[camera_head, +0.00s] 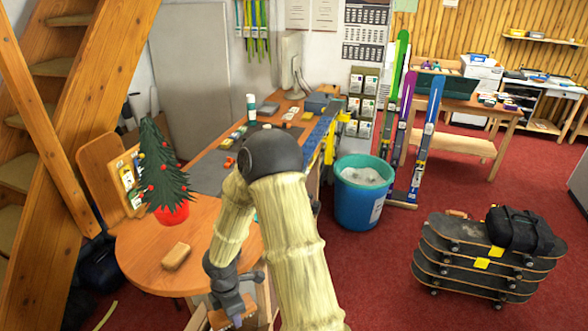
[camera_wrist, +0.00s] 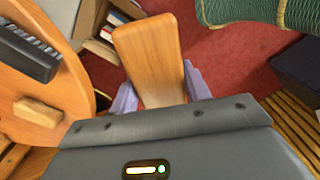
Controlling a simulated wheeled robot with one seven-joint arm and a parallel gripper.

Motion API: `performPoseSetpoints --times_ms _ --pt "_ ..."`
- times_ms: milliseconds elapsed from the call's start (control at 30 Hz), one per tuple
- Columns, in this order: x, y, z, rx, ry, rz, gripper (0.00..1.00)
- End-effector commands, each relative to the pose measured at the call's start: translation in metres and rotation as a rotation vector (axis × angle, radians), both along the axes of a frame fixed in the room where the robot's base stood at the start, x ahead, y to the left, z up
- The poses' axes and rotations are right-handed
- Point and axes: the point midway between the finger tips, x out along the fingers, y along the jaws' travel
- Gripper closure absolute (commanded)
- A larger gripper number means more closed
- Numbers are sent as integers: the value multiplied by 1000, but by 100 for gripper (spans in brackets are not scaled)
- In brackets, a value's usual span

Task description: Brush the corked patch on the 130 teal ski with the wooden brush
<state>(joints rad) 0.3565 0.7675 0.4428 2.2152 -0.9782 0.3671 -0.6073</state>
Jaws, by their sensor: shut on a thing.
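My gripper (camera_wrist: 160,92) is shut on a flat wooden piece, which looks like the wooden brush (camera_wrist: 148,50), in the wrist view. Its bristles are not visible there. In the head view my gripper (camera_head: 236,308) hangs low in front of the round table's right edge, with part of the wooden brush (camera_head: 219,319) showing below it. A blue ski (camera_head: 428,125) stands upright in the rack at right, beside a purple and a green one. A blue strip with yellow parts (camera_head: 318,140) lies along the bench edge. I cannot tell which is the 130 teal ski, and no corked patch shows.
The round table (camera_head: 140,245) carries a small decorated tree (camera_head: 162,170) and a tan block (camera_head: 176,256). A teal-rimmed bin (camera_head: 361,205) stands right of the bench (camera_head: 212,165). Stacked skateboards (camera_head: 485,262) with a black bag are at right. Red floor between them is free.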

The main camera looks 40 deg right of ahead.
Motion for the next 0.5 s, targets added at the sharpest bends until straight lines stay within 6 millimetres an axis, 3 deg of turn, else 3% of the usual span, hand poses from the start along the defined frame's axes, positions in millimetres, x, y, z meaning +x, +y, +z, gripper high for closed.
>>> performPoseSetpoints --times_ms 267,500 --pt "11 1 -21 -1 1 -326 71" --pt "27 1 -47 -3 0 -791 71"
